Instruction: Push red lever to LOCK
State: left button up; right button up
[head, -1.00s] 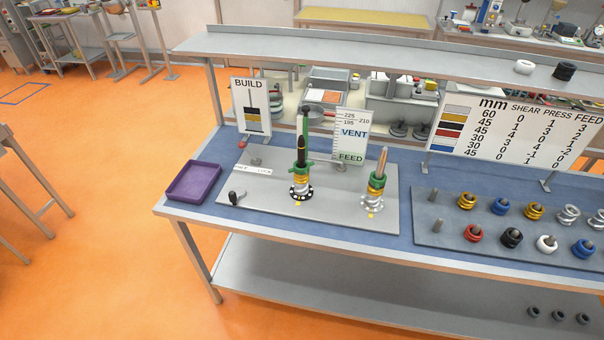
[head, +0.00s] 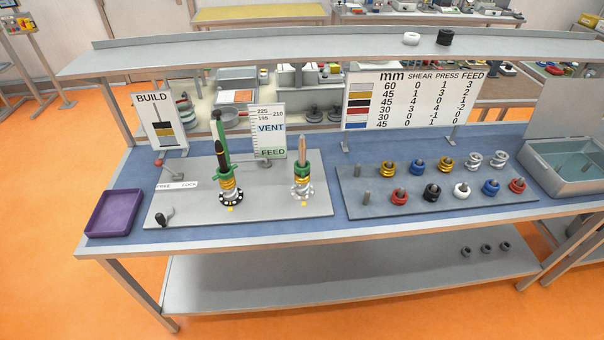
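The red-knobbed lever (head: 159,162) stands at the left back of the grey plate (head: 200,208), behind a white label strip (head: 177,185) reading FREE and LOCK. Its knob leans to the left, toward the FREE end. Two upright spindles stand on the plate: the left one (head: 228,184) carries a green collar, gold rings and a black-and-white base, and the right one (head: 302,178) carries green, gold and silver rings. Neither of my grippers shows in the head view.
A purple tray (head: 90,226) lies left of the plate, and a black-handled crank (head: 165,218) sits at its front left corner. The BUILD sign (head: 157,120) stands behind the lever. A rack (head: 345,200) of coloured rings and a grey-teal bin (head: 530,184) are to the right.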

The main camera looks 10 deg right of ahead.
aim_at(157, 162)
jog(key=z, duration=0.35)
jog(key=i, duration=0.9)
jog(key=u, duration=0.5)
